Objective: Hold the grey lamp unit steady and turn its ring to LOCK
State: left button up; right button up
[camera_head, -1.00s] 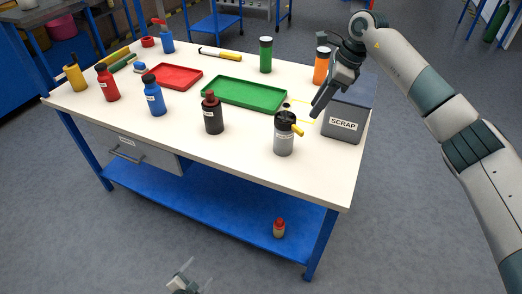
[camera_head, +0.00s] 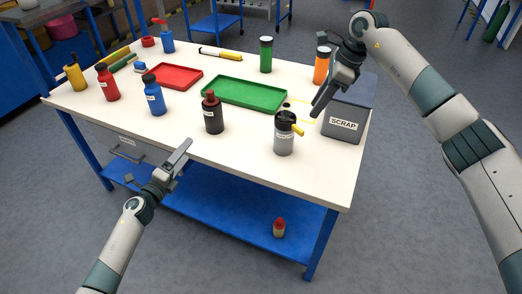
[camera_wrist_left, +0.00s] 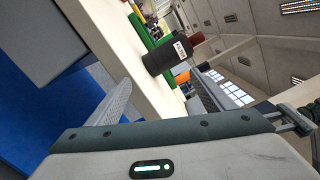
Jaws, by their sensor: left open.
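The grey lamp unit (camera_head: 284,144) stands upright near the table's front right edge, with a black top and a yellow lever pointing right. Lettering on its ring is too small to read. My left gripper (camera_head: 182,152) is open at the table's front edge, well left of the lamp unit and apart from it. Its two fingers also show in the left wrist view (camera_wrist_left: 163,92), with nothing held. My right gripper (camera_head: 318,106) is above the table, right of and behind the lamp unit, not touching it. Whether its fingers are apart is unclear.
A dark bottle (camera_head: 213,118) with a red-brown cap stands between my left gripper and the lamp unit; it also shows in the left wrist view (camera_wrist_left: 160,59). The green tray (camera_head: 243,104) lies behind. The scrap bin (camera_head: 343,124) stands right of the lamp unit.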

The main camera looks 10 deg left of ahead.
pick_arm(q)
notch_tip(320, 180, up, 3)
jog(key=m, duration=0.2)
jog(key=m+g+h, duration=0.2)
jog(key=m+h, duration=0.2)
jog(key=m, duration=1)
send_near(291, 124)
jog(key=shift+s+a+f, duration=0.1)
jog(key=shift+a+f, duration=0.75)
jog(key=shift+f, duration=0.05)
jog(key=shift+s+a+f, duration=0.15)
jog(key=shift+a+f, duration=0.7)
jog(key=shift+f, duration=0.05)
jog(key=shift+w, duration=0.1)
jog(key=x, duration=1.7)
jog(key=shift+w, duration=0.25)
jog(key=shift+r, duration=0.1)
jog(key=shift+c, duration=0.5)
jog(key=c, duration=1.2)
